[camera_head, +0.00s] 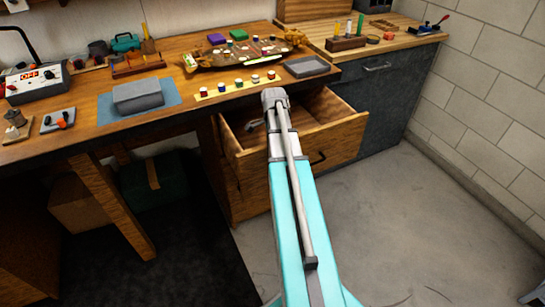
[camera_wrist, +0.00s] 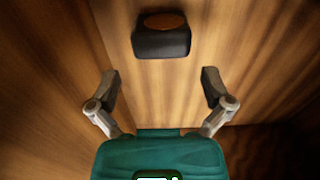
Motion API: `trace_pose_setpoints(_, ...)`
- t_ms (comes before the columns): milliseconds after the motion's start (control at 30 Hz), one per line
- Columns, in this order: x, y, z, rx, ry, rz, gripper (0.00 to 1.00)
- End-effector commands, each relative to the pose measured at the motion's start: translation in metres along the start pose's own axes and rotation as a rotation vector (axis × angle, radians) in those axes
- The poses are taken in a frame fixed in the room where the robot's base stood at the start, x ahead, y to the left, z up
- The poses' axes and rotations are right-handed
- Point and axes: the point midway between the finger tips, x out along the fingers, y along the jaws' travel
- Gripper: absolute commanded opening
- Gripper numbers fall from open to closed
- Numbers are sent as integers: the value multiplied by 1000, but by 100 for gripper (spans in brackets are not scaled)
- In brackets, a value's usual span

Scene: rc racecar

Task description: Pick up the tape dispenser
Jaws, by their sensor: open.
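A small dark block with a brown round top, which looks like the tape dispenser (camera_wrist: 162,43), lies on a wooden surface in the upper middle of the wrist view. My gripper (camera_wrist: 159,84) is open and empty, its two fingers spread wide to either side below the dispenser in the picture. The dispenser lies beyond the fingertips and clear of them. In the head view my arm reaches over the open wooden drawer (camera_head: 335,106). The dispenser cannot be made out there, and my gripper is mostly hidden behind the arm.
Wooden walls surround the surface in the wrist view. The workbench (camera_head: 215,100) above the drawer holds a grey tray (camera_head: 307,67), a strip of small jars (camera_head: 237,86), a grey box (camera_head: 138,96) and a red-lit device (camera_head: 37,82). The floor at right is clear.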

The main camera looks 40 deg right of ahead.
Motion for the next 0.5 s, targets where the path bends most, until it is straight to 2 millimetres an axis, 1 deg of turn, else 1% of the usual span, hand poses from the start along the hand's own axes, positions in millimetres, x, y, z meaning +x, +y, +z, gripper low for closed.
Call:
trace_pose_setpoints(33, 6, 0, 0, 0, 0, 0, 100)
trace_pose_setpoints(500, 41, -2, 0, -1, 0, 0, 100)
